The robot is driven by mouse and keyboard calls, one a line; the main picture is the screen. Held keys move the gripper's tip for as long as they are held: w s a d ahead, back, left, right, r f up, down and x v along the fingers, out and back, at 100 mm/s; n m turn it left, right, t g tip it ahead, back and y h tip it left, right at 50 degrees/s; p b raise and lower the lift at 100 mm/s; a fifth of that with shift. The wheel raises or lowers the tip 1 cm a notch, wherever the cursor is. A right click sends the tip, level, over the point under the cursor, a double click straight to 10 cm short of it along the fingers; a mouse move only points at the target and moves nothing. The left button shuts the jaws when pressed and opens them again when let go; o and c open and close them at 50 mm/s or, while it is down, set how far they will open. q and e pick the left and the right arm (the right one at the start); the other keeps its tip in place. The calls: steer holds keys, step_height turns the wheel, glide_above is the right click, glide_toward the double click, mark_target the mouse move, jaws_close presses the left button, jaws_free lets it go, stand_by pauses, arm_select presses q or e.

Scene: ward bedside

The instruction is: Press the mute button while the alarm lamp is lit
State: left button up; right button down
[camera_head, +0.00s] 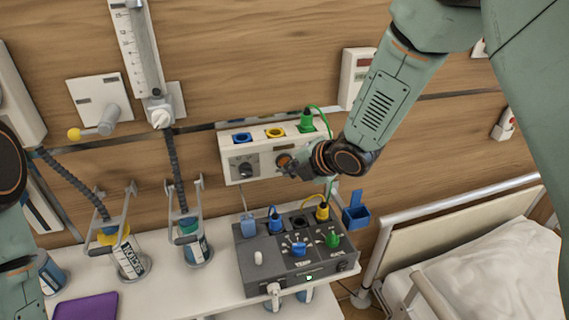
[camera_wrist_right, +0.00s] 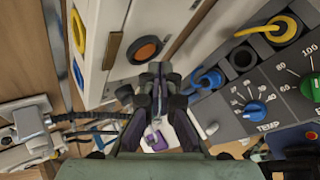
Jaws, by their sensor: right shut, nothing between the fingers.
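A white wall panel (camera_head: 225,160) carries a black dial (camera_head: 244,169) and a round orange-brown button with a dark rim, which shows clearly in the wrist view (camera_wrist_right: 146,50). I cannot tell whether this is the mute button or the alarm lamp, and it does not clearly glow. My right gripper (camera_head: 289,166) is shut and empty, in front of the panel's right part, partly covering the button. In the wrist view its closed fingers (camera_wrist_right: 157,92) are just below the button; contact is not clear. My left arm shows at the left edge, but its gripper is out of view.
Below the panel, a grey control unit (camera_head: 247,273) with coloured knobs and plugs stands on a white shelf (camera_head: 225,297). A green cable (camera_head: 319,112) hangs near my right wrist. Hoses and canisters (camera_head: 130,260) are at left; a bed (camera_head: 480,275) is at right.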

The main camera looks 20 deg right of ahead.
steer(key=shift+s+d+b, duration=0.1)
steer(key=shift+s+b, duration=0.9)
steer(key=shift+s, duration=1.5)
steer(key=s+f+m, duration=0.2)
steer(key=f, duration=0.1)
steer(key=s+f+m+g, duration=0.1)
steer(key=s+f+m, duration=0.1)
steer(key=f, duration=0.1)
steer(key=s+d+f+m+g+h, duration=0.1)
steer(key=s+f+m, duration=0.1)
steer(key=s+f, duration=0.1)
steer(key=shift+s+f+m, duration=0.1)
steer(key=shift+f+m, duration=0.25)
steer(key=shift+m, duration=0.05)
steer(key=s+d+f+m+g+h, duration=0.1)
steer(key=s+d+f+m+g, duration=0.1)
steer(key=s+f+m, duration=0.6)
steer(key=s+d+f+m+g+h, duration=0.1)
steer(key=s+f+m+g, duration=0.3)
steer(key=s, duration=0.8)
steer(key=s+d+f+m+g+h, duration=0.1)
steer(key=s+d+f+m, duration=0.15)
steer(key=s+m, duration=0.6)
step_height(320, 180, down, 15)
steer(key=n+b, duration=0.1)
steer(key=b, duration=1.4)
steer(key=shift+s+a+f, duration=0.15)
steer(key=shift+a+f, duration=0.05)
steer(key=shift+a, duration=0.05)
